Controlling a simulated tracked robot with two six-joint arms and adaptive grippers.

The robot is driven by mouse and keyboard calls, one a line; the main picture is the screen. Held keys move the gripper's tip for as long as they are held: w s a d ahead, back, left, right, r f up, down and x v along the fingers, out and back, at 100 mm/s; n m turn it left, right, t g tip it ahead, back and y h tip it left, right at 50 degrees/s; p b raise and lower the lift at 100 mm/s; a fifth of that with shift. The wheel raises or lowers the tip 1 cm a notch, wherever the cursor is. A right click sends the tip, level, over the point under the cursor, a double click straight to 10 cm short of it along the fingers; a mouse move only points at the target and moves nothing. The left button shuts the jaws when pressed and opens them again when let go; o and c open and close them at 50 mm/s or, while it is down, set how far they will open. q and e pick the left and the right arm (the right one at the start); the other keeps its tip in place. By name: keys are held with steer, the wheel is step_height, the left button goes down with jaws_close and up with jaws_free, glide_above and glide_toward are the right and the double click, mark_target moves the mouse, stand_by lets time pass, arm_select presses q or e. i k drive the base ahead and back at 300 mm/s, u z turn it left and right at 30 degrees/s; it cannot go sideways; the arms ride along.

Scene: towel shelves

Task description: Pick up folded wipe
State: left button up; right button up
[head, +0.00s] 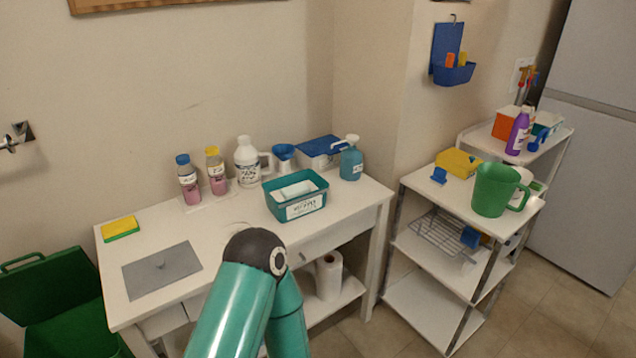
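I cannot tell for sure which item is the folded wipe. A teal bin (294,207) with a white label stands at the table's middle right and holds something white. A yellow block-like item (457,162), possibly a folded cloth, lies on the cart's top shelf at right. My teal arm with its black joint rises from the bottom centre in front of the table. Neither gripper shows.
A yellow-green sponge (120,228) lies on the table (225,222) at left. Several bottles, a blue funnel and a blue-lidded box (320,151) line its back. A green jug (492,190) stands on the cart (432,190). A green bin (50,300) stands at left.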

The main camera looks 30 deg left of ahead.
mark_target(299, 189)
steer(key=u, duration=0.15)
steer(key=i, duration=0.9)
steer(key=u, duration=0.7)
steer(key=i, duration=0.35)
steer(key=u, duration=0.25)
steer(key=k, duration=0.85)
steer(key=u, duration=0.2)
steer(key=i, duration=0.7)
steer(key=z, duration=0.05)
